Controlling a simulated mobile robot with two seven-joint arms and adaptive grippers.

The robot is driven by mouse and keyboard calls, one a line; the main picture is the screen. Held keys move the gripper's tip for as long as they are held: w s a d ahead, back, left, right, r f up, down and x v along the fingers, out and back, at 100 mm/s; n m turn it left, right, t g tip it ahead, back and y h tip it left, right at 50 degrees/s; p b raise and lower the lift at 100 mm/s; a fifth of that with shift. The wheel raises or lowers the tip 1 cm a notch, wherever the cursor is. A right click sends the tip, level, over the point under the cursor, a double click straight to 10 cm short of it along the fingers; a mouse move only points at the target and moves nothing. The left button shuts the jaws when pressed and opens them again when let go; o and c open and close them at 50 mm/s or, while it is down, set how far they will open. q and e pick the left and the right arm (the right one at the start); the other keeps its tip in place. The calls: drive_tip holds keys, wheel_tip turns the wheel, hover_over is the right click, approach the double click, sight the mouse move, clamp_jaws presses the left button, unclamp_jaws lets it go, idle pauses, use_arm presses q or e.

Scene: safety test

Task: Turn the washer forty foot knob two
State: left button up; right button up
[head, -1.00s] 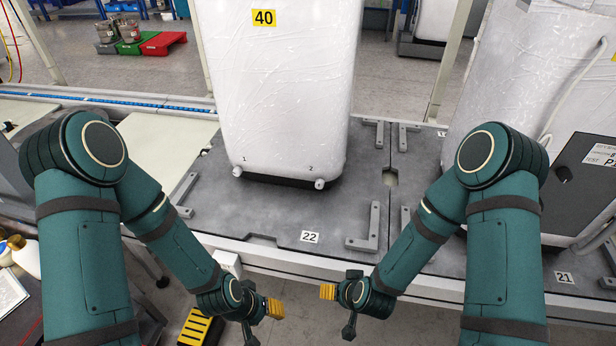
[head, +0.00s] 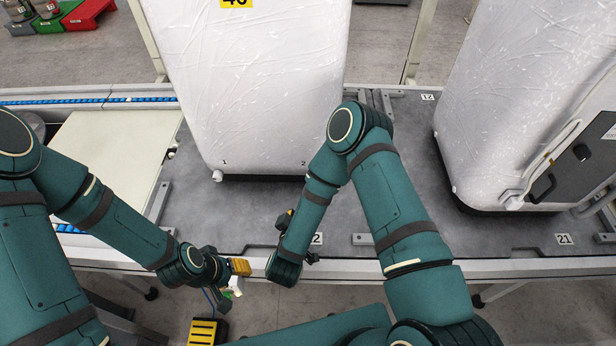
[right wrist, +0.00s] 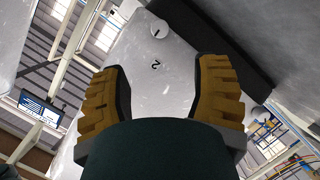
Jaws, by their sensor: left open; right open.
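The washer marked 40 (head: 250,80) is a tall white wrapped unit standing on the grey platform. Its knob one (head: 217,176) shows at the lower left, beside a printed 1. A printed 2 (head: 303,163) shows at the lower right, but knob two there is hidden behind my right arm. The right wrist view shows knob two (right wrist: 158,30), a small white cylinder beside the 2, beyond the fingertips and apart from them. My right gripper (right wrist: 160,72) is open and empty, facing the washer. My left gripper (head: 240,267) is open and empty at the platform's front edge.
A yellow-and-black block (head: 204,331) is below the platform edge. A pale board (head: 105,150) lies left of the washer.

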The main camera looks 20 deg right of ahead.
drive_tip(key=b+x, duration=0.2)
drive_tip(key=x, duration=1.1)
drive_tip(key=shift+s, duration=0.1)
drive_tip(key=shift+c, duration=0.4)
clamp_jaws()
